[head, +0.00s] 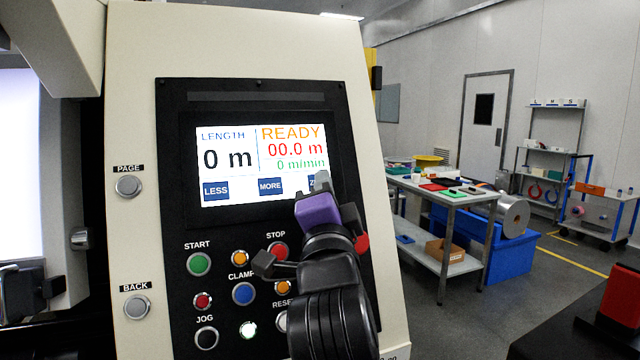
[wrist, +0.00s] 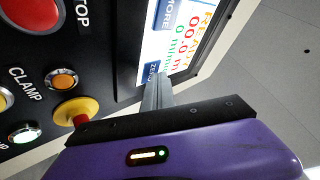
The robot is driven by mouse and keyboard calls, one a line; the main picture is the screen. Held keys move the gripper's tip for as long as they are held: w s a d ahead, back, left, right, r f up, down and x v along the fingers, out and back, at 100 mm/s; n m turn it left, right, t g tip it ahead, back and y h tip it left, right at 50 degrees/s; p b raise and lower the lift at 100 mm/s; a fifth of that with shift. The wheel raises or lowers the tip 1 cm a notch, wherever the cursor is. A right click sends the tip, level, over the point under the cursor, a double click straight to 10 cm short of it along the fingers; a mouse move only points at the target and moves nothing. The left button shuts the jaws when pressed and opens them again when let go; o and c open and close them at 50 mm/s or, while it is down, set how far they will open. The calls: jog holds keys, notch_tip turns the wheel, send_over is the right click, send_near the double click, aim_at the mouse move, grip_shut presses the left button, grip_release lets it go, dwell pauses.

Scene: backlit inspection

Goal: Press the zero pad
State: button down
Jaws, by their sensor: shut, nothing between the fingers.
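The zero pad (head: 312,184) is a small blue rectangle at the lower right of the lit screen (head: 242,155). In the head view my fingertips cover most of it, leaving a "Z" showing. In the wrist view the zero pad (wrist: 152,70) reads "ZERO" and lies right beside the fingertips. My gripper (head: 322,178) has a purple body and shut grey fingers with nothing between them. The fingers also show in the wrist view (wrist: 158,85), pointing at the screen. I cannot tell whether the tips touch it. The screen shows LENGTH 0 m, READY, 00.0 m and 0 m/min.
LESS (head: 216,190) and MORE (head: 270,186) pads lie left of the zero pad. Below the screen are a green START button (head: 199,264), a red STOP button (head: 277,251) and a blue button (head: 243,293). A workbench (head: 455,195) stands farther off at right.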

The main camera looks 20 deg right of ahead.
jog(key=shift+s+r, duration=0.3)
jog(key=shift+s, duration=0.4)
jog(key=shift+s+r+p, duration=0.2)
jog(key=shift+s+r, duration=0.1)
jog(key=shift+s, duration=0.5)
jog(key=shift+s+r+p, duration=0.2)
jog(key=shift+s+r, duration=0.15)
jog(key=shift+s, duration=0.4)
jog(key=shift+s+r+p, duration=0.2)
jog(key=shift+s+r, duration=0.1)
jog(key=shift+s, duration=0.5)
